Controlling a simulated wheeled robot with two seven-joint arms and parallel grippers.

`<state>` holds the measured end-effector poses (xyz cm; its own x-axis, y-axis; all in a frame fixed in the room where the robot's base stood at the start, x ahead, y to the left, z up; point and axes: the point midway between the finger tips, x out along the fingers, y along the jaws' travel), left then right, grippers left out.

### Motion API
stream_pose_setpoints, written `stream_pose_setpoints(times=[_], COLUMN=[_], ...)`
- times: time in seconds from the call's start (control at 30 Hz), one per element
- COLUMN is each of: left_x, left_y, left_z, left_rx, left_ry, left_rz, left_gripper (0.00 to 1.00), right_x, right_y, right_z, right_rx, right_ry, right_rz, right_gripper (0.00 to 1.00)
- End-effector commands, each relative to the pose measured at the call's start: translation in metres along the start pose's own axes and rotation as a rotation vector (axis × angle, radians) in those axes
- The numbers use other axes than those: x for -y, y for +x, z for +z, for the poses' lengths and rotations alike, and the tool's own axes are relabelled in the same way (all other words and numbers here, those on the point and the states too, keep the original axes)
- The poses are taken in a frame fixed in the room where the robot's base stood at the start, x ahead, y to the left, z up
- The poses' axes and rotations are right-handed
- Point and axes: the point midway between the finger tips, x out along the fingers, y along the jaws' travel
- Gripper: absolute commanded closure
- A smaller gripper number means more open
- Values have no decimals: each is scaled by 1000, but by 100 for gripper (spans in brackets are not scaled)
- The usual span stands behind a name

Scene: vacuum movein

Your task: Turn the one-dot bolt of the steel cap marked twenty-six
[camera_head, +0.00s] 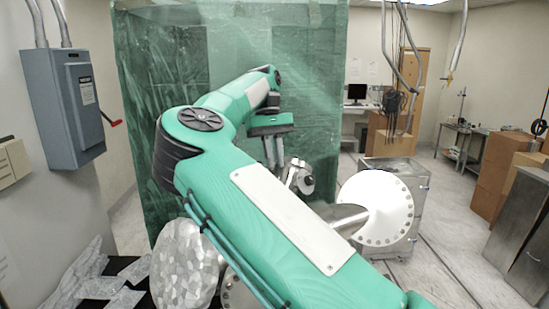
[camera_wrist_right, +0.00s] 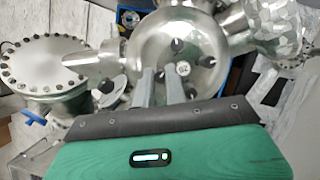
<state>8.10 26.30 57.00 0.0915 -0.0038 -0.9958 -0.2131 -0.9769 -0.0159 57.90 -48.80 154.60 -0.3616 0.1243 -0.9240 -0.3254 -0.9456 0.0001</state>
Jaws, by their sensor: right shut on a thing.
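A round steel cap (camera_wrist_right: 205,45) with several dark bolts fills the upper middle of the right wrist view. It carries a small pale tag (camera_wrist_right: 183,68) whose number looks upside down and is hard to read. My right gripper (camera_wrist_right: 160,76) has its two grey fingers at the cap's near left part, shut on a dark bolt (camera_wrist_right: 158,75) between the tips. Dots on the bolts are too small to tell. In the head view my right gripper (camera_head: 274,165) points down beside steel fittings (camera_head: 300,177), partly hidden by my green arm. My left gripper is out of view.
A large bolted steel flange (camera_head: 377,208) stands right of the arm; it also shows in the right wrist view (camera_wrist_right: 43,62). A faceted, foil-like steel body (camera_head: 185,265) is at lower left. A green translucent curtain (camera_head: 165,80) hangs behind. Cables (camera_head: 398,60) hang at upper right.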

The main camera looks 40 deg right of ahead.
Motion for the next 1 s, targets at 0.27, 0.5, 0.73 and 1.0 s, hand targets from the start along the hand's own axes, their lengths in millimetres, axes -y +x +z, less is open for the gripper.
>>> stream_pose_setpoints(times=[0.27,0.5,0.73,1.0], left_x=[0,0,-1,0], left_y=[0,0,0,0], left_z=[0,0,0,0], left_rx=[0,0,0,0], left_ry=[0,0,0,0], left_rz=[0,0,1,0], left_gripper=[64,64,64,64], right_x=[0,0,1,2], right_y=[-1,-1,0,1], right_z=[0,0,0,-1], right_rx=[-1,-1,1,2], right_ry=[3,2,0,-2], right_rz=[0,-1,-2,-3], right_gripper=[100,65,65,65])
